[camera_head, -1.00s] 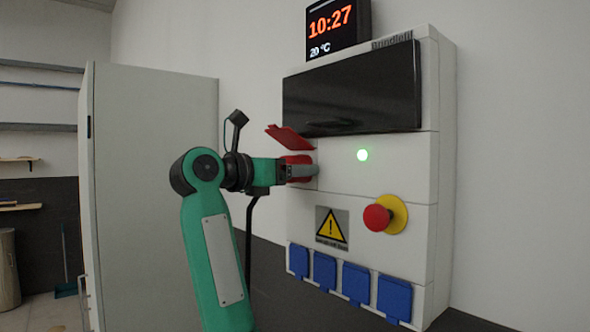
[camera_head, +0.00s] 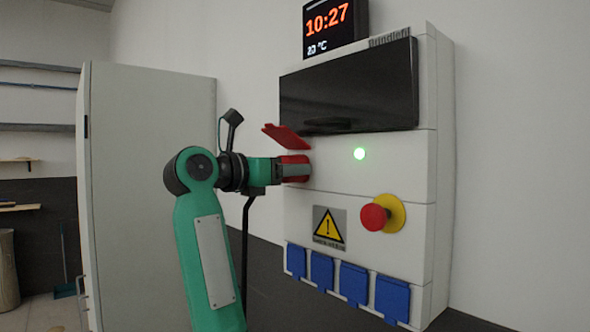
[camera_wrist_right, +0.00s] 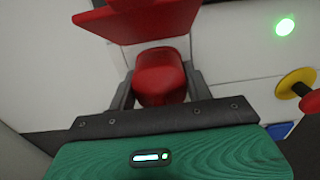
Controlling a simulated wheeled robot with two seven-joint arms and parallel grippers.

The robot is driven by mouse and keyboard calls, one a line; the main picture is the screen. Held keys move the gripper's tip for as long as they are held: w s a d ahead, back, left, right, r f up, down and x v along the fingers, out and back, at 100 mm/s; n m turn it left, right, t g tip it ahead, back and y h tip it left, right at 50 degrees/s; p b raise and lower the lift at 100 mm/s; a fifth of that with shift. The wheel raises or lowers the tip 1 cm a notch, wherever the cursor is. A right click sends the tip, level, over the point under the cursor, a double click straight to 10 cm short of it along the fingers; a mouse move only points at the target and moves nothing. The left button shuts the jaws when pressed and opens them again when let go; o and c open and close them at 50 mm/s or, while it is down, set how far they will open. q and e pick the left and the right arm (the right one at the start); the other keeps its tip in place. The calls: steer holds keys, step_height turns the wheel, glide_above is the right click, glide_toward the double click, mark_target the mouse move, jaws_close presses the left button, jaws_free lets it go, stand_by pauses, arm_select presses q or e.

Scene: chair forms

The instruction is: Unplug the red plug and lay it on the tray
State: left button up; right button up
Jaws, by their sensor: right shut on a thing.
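The red plug (camera_wrist_right: 160,80) sits between the two fingers of my right gripper (camera_wrist_right: 158,88) in the right wrist view. In the head view, my right gripper (camera_head: 296,171) is shut on the plug at the left side of the wall panel, and its fingers hide most of it. A red hinged flap (camera_head: 286,136) stands open just above; it also shows in the right wrist view (camera_wrist_right: 140,18). The plug is at the red socket under the flap; I cannot tell how deep it sits. The tray and my left gripper are not in view.
The white wall panel (camera_head: 388,178) carries a black screen, a lit green lamp (camera_head: 359,154), a red stop button (camera_head: 374,217) on yellow, and blue socket covers (camera_head: 353,283) along its bottom. A tall light cabinet (camera_head: 140,150) stands left of my arm.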

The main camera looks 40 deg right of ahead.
steer(key=a, duration=0.3)
steer(key=shift+s+a, duration=0.15)
steer(key=shift+a, duration=0.25)
steer(key=shift+s+a, duration=0.1)
steer(key=shift+a, duration=0.9)
steer(key=shift+a, duration=0.15)
steer(key=shift+s+a, duration=0.2)
steer(key=shift+a, duration=2.2)
